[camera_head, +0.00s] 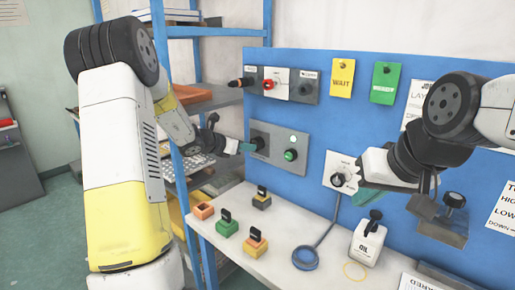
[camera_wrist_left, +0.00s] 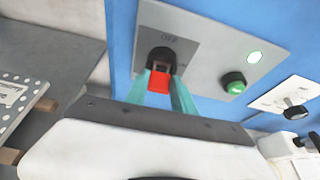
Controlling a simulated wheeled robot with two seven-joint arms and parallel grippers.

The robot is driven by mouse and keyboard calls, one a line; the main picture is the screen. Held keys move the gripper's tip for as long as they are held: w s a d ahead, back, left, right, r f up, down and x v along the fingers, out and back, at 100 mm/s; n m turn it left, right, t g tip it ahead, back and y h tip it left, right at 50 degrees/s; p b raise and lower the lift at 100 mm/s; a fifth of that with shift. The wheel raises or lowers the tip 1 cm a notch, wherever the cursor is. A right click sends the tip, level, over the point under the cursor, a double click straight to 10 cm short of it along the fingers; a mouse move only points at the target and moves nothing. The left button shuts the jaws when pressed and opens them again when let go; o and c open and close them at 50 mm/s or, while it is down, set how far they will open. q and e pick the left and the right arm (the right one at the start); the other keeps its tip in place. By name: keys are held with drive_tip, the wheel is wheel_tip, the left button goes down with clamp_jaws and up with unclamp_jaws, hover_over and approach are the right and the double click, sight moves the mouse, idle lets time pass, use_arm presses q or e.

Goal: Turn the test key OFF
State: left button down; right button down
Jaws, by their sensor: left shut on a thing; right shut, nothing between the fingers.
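The test key (camera_wrist_left: 159,80) has a red grip and sits in a dark round switch on a grey panel (camera_head: 270,138). The left wrist view shows an OFF label above the switch. My left gripper (camera_head: 247,147) is shut on the red key, with a teal finger on each side of it. In the head view its hand hides the key.
A green button (camera_head: 290,155) and a lit pale-green lamp (camera_head: 293,138) are right of the key. Another switch panel (camera_head: 282,84) is above.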

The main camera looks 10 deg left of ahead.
use_arm(q)
drive_tip(key=shift+w+a+n+g+h, duration=0.15)
drive_tip(key=shift+n+g+h, duration=0.35)
drive_tip(key=shift+n, duration=0.5)
drive_tip(key=shift+a+f+n+h, duration=0.15)
drive_tip(key=shift+n+h, duration=0.55)
drive_tip(key=shift+n, duration=0.4)
drive_tip(key=shift+w+f+n+g+h, duration=0.1)
drive_tip(key=shift+n+g+h, duration=0.3)
drive_tip(key=shift+n+h, duration=0.5)
drive_tip(key=shift+a+n, duration=0.1)
drive_tip(key=shift+n, duration=0.2)
